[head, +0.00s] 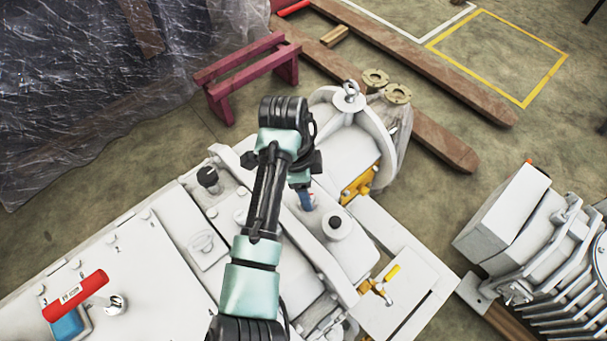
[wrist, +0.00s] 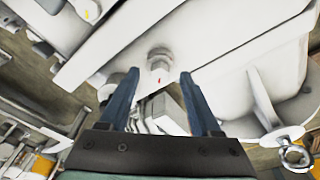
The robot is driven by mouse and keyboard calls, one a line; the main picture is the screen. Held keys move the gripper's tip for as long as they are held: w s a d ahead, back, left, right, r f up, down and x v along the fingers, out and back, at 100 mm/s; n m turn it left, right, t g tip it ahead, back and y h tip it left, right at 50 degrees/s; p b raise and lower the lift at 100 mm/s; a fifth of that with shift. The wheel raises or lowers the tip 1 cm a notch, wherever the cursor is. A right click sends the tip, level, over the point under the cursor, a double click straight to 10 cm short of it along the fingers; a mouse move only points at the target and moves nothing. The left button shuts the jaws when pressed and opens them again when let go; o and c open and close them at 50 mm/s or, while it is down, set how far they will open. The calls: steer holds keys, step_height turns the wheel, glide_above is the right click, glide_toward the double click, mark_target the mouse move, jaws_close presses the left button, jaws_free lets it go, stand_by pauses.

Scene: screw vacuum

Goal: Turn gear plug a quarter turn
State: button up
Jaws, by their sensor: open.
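In the head view, my gripper (head: 307,200) points down over the white vacuum machine (head: 130,245), and only part of a blue finger shows. The plug under it is hidden there by my arm. Contact cannot be told.
A black-topped round fitting (head: 336,224) stands close right of my gripper. A black knob (head: 208,178), a red handle (head: 75,296) and a yellow-handled valve (head: 385,278) also rise from the machine. A lifting eye (head: 350,90) tops the far end.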

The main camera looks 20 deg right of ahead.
steer(key=shift+d+f, duration=0.1)
steer(key=shift+f, duration=0.5)
jaws_close()
